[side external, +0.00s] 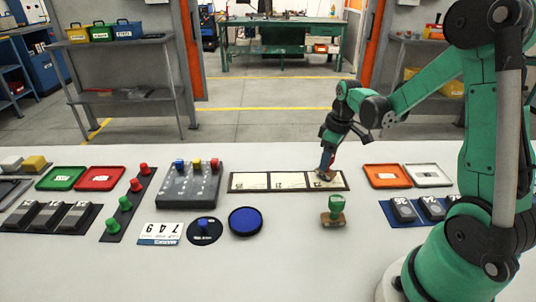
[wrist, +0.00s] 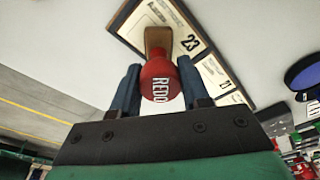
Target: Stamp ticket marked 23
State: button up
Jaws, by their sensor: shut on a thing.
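My gripper (side external: 327,152) is shut on a red-knobbed stamp with a wooden base, its knob lettered "REDO" (wrist: 160,82). In the wrist view my gripper's fingers (wrist: 160,88) stand on either side of the knob. The stamp is over the ticket marked 23 (wrist: 188,44), the rightmost of three tickets in a dark strip holder (side external: 240,189) in the side view. I cannot tell whether the stamp's base touches the ticket. A second stamp with a green knob (side external: 336,203) and wooden base stands upright on the table, in front of the holder.
A grey block with coloured knobs (side external: 188,188) stands left of the holder. Orange (side external: 387,176) and white (side external: 428,175) trays lie right.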

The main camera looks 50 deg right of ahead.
jog(key=shift+r, duration=3.3)
